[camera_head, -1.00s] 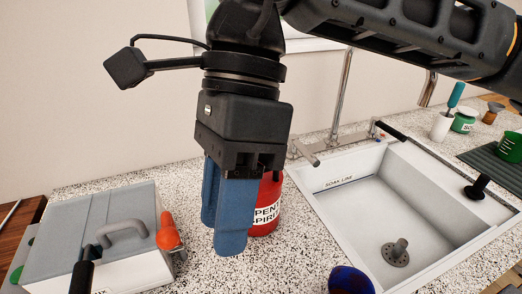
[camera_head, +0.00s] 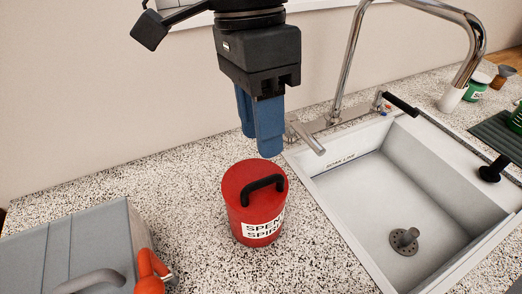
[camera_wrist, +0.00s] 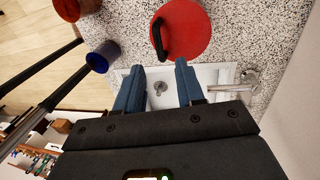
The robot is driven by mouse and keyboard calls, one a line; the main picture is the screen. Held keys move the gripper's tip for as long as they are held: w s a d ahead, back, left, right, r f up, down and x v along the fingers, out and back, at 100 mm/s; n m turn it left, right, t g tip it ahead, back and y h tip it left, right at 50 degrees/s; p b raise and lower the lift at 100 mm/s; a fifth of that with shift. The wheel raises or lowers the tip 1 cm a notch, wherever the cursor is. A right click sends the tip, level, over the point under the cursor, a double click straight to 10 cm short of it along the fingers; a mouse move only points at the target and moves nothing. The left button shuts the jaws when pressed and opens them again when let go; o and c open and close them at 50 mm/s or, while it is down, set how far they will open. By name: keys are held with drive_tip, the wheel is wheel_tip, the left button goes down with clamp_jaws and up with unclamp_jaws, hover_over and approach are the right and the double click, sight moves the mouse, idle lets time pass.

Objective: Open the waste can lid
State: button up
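The waste can (camera_head: 238,215) is a red cylinder with a partly readable white "SPEN… SPIRI…" label, upright on the speckled counter left of the sink. Its red lid (camera_head: 242,181) is on and looks closed, with a black bar handle (camera_head: 265,187) on top. My gripper (camera_head: 257,146) is above the counter, just behind and above the can in the picture, blue fingers pointing down, apart from it. In the wrist view the lid (camera_wrist: 188,30) and its handle (camera_wrist: 157,38) lie beyond the fingertips (camera_wrist: 157,65). The fingers are spread with nothing between them.
A white sink (camera_head: 380,200) with a tall chrome faucet (camera_head: 352,65) stands to the right. A grey-lidded box (camera_head: 70,250) with an orange-red handle (camera_head: 149,270) is at the lower left. A blue cup (camera_wrist: 102,57) shows in the wrist view.

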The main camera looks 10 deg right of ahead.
sight(266, 178)
drive_tip(key=shift+s+d+f+p, duration=0.1)
drive_tip(key=shift+s+f+p, duration=0.1)
drive_tip(key=shift+f, duration=0.8)
drive_tip(key=shift+s+a+f+p, duration=0.15)
drive_tip(key=shift+s+f, duration=0.1)
drive_tip(key=shift+f, duration=0.8)
drive_tip(key=shift+s+d+f+p, duration=0.15)
drive_tip(key=shift+s+f+p, duration=0.05)
drive_tip(key=shift+f, duration=0.8)
clamp_jaws()
